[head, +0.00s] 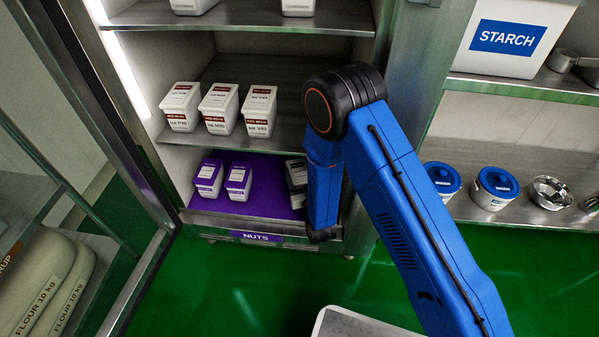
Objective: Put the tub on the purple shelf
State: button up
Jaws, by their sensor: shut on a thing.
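The purple shelf (252,208) is the lowest shelf of the open cabinet, with a purple NUTS label (257,237) on its front edge. A tub (297,174) with a pale label and dark parts is at the right of this shelf, partly hidden by my blue forearm. I cannot tell whether it rests on the shelf or is held. Two white tubs with purple labels, one at the left (208,177) and one beside it (238,180), stand on the purple shelf. My arm reaches down in front of the shelf's right end. My gripper is hidden behind the forearm.
Three red-labelled tubs (219,106) stand on the shelf above. The cabinet's glass door (130,170) stands open at the left, near flour sacks (50,280). Blue-lidded containers (496,188) and a STARCH bin (508,38) are at the right. Purple surface shows bare between the tubs.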

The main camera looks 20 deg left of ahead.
dwell(0.3)
jog(key=o, duration=2)
jog(key=shift+f, duration=0.1)
jog(key=v, duration=1.2)
jog(key=shift+s, duration=0.1)
